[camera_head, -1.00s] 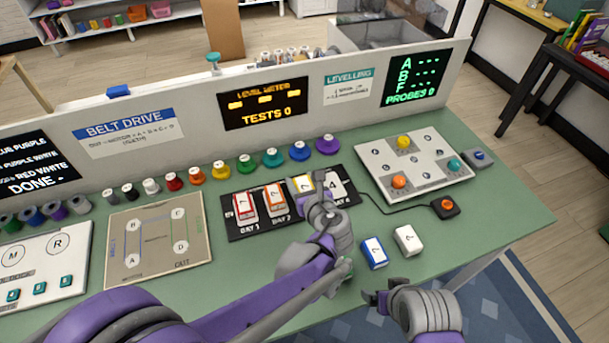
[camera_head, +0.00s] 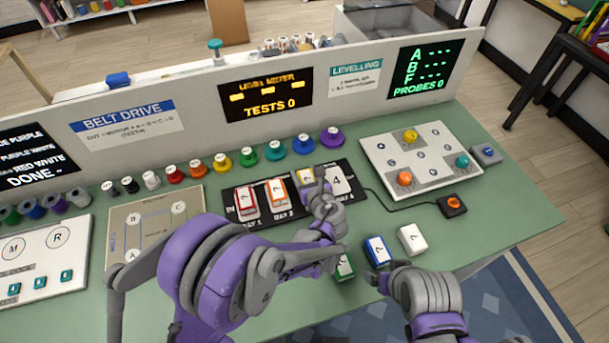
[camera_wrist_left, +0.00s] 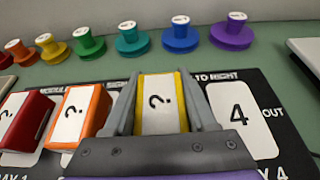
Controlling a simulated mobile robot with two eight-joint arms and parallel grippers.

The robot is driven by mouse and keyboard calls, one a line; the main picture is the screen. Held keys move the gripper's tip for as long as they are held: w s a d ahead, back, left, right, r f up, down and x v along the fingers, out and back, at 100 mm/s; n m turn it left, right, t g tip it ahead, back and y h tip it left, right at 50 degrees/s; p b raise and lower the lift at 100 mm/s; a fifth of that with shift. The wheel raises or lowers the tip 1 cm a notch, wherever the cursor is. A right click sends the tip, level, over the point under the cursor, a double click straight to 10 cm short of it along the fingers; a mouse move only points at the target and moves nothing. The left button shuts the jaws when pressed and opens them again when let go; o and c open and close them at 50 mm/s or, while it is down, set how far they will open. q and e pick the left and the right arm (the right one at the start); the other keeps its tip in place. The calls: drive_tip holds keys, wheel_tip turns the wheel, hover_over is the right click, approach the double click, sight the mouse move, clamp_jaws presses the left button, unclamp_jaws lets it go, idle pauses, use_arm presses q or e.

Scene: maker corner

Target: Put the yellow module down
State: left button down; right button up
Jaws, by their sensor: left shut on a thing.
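The yellow module (camera_wrist_left: 158,108), with a question mark on its white face, is between the fingers of my left gripper (camera_wrist_left: 160,112) in the left wrist view. In the head view, the yellow module (camera_head: 305,176) shows beyond my left gripper (camera_head: 318,192). It is at the third place of the black board (camera_head: 248,185), between the orange module (camera_head: 277,192) and the place marked 4 (camera_head: 338,180). I cannot tell whether its underside touches the board. My right gripper (camera_head: 378,281) is low at the right, near the blue module, its fingers partly hidden.
A red module (camera_head: 247,202) stands in the first place. Green (camera_head: 345,267), blue (camera_head: 377,250) and white (camera_head: 412,238) modules lie on the green table in front. Coloured spools (camera_head: 249,152) line the panel behind. A cable runs to a black button box (camera_head: 452,205).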

use_arm(q)
drive_tip(key=shift+f, duration=0.3)
drive_tip(key=shift+f, duration=0.1)
drive_tip(key=shift+f, duration=0.15)
drive_tip(key=shift+c, duration=1)
unclamp_jaws()
drive_tip(key=shift+r, duration=0.2)
